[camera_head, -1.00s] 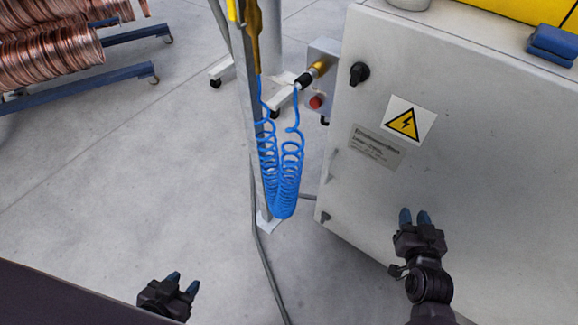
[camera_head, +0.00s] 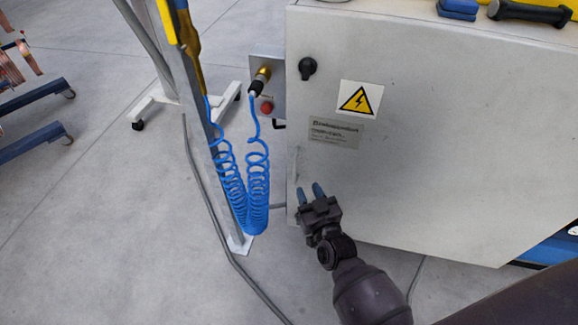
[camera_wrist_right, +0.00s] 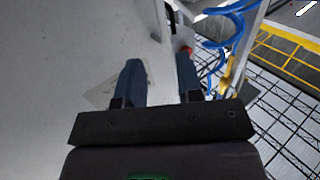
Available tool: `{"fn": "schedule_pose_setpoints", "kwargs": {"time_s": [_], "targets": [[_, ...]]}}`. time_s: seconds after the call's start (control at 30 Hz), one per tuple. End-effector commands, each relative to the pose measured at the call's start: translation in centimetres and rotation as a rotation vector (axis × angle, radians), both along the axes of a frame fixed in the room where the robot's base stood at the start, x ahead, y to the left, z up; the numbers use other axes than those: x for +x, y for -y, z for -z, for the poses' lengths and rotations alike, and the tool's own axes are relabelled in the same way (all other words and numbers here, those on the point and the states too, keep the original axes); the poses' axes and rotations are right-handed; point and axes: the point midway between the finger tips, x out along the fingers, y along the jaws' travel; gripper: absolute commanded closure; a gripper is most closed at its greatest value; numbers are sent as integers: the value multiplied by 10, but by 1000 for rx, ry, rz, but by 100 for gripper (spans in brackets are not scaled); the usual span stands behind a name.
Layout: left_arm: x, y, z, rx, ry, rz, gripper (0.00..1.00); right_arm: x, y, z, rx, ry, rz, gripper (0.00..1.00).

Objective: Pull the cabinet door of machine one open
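The cabinet door (camera_head: 440,150) is a large pale grey panel on the right in the head view and looks shut. A black knob (camera_head: 307,68) sits near its upper left corner, above a yellow warning sign (camera_head: 358,98) and a grey nameplate (camera_head: 336,133). A faint pale strip runs along its left edge; I cannot tell if it is a handle. My right gripper (camera_head: 311,192) is at the lower left of the door, its fingers apart. The right wrist view shows the open fingers (camera_wrist_right: 160,78) near the pale panel; contact is unclear. My left gripper is out of view.
A metal post (camera_head: 205,140) with a coiled blue hose (camera_head: 240,185) stands just left of the door. A small box with a red button (camera_head: 267,107) is beside the cabinet. Blue and black items (camera_head: 458,8) lie on top.

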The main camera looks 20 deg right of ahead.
Motion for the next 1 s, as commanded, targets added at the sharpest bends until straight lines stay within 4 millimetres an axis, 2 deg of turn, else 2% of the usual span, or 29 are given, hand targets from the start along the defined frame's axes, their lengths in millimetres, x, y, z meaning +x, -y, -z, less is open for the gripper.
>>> {"fn": "schedule_pose_setpoints", "kwargs": {"time_s": [0.4, 0.6, 0.8, 1.0], "targets": [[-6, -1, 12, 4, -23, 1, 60, 62, -1, 3, 2, -3, -2, 66], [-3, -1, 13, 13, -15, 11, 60, 85, -1, 3, 2, -4, -2, 66], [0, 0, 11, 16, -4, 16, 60, 96, 0, 1, 1, -2, -2, 66], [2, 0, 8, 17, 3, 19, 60, 98, 0, 0, 2, -1, -2, 66]]}}
